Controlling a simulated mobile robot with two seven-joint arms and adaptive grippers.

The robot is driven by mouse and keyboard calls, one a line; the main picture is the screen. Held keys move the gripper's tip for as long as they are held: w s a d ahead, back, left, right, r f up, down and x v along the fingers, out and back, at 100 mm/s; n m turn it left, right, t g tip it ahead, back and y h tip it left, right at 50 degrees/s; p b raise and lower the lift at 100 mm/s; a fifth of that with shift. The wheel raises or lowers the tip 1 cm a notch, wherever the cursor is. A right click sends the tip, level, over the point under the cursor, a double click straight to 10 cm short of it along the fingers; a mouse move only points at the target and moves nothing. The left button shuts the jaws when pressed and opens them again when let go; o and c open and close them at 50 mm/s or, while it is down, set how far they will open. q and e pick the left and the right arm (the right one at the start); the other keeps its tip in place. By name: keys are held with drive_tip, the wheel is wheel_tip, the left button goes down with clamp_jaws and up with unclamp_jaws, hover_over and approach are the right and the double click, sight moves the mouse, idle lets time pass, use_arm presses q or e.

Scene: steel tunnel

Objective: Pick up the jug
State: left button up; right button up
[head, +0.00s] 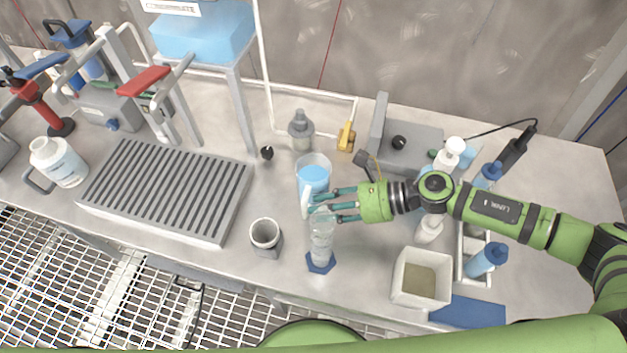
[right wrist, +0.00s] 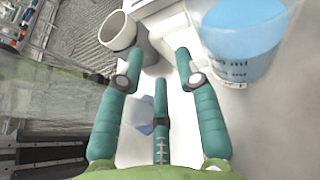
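A clear jug (head: 313,174) with blue liquid and a white handle stands upright on the bench, right of centre. It also shows at the upper right of the right wrist view (right wrist: 240,42). My right gripper (head: 312,204) reaches in from the right, its teal fingers beside the jug's near side, close to the handle. In the right wrist view the fingers (right wrist: 158,62) are spread apart, with the white handle just beyond their tips. I cannot tell whether any finger touches it. My left gripper is not in view.
A clear measuring cylinder (head: 321,238) on a blue base stands just in front of the fingers. A grey cup (head: 266,237) is to its left, a square white container (head: 420,279) to its right. A grey bottle (head: 301,128) stands behind the jug. A slatted grey rack (head: 165,190) lies left.

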sight(306, 209)
drive_tip(key=x, duration=0.1)
drive_tip(key=p+x, duration=0.1)
drive_tip(key=x, duration=0.2)
drive_tip(key=shift+w+r+p, duration=0.2)
drive_tip(key=shift+r+p, duration=0.1)
drive_tip(key=shift+a+f, duration=0.25)
drive_tip(key=shift+a, duration=0.05)
drive_tip(key=shift+c, duration=0.4)
clamp_jaws()
drive_tip(key=shift+r, duration=0.1)
wheel_tip(306, 209, up, 10)
drive_tip(key=shift+f+p, duration=0.1)
drive_tip(key=shift+p, duration=0.2)
